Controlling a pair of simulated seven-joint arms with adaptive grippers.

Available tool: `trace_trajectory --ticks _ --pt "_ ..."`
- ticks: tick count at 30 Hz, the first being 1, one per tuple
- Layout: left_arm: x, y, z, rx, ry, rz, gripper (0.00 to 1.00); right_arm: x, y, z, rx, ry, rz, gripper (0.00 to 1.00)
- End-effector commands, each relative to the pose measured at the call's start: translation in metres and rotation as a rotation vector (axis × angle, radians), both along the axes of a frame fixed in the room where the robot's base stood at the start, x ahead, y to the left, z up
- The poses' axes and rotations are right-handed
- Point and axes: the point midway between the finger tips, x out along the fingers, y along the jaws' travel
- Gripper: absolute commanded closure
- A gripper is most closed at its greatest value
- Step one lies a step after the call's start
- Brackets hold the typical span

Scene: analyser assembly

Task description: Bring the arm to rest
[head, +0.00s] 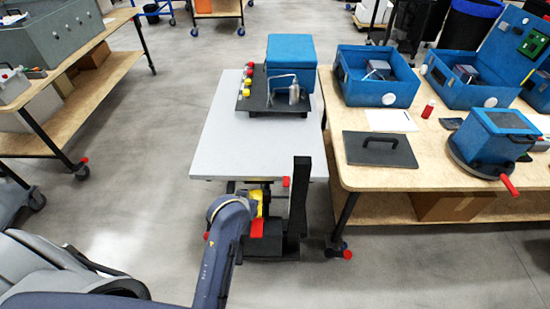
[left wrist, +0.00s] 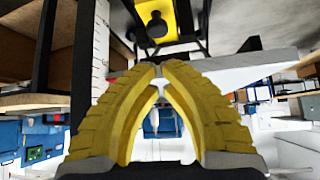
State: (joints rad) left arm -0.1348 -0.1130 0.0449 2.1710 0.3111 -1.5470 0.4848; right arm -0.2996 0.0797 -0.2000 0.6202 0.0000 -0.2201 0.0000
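My left arm (head: 225,245) reaches up from the bottom of the head view. My left gripper (head: 260,193), with yellow fingers, is at the near edge of the grey-topped cart (head: 228,145), in front of its frame. In the left wrist view the two curved yellow fingers of this gripper (left wrist: 160,72) come together at the tips. They look shut, with nothing held between them. Whether the fingers touch the cart frame cannot be told. My right gripper is not in view.
A wooden bench (head: 375,178) with blue boxes stands right, bearing a dark handled panel (head: 379,149). Another workbench (head: 60,85) stands left. Open floor (head: 150,190) lies between.

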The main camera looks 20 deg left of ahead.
Motion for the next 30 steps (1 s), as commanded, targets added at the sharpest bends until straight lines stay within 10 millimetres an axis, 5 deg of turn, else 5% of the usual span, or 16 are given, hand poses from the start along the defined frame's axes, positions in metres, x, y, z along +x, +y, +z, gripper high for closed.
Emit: trace_trajectory --ticks 5,15,30 --pt "-0.027 0.013 -0.005 0.099 0.031 -0.047 1.00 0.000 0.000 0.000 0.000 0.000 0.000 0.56" --pt "-0.128 0.051 -0.005 0.488 0.161 -0.281 1.00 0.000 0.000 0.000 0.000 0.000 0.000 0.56" --pt "-0.200 0.070 0.012 0.752 0.267 -0.488 1.00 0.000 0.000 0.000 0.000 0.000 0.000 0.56"
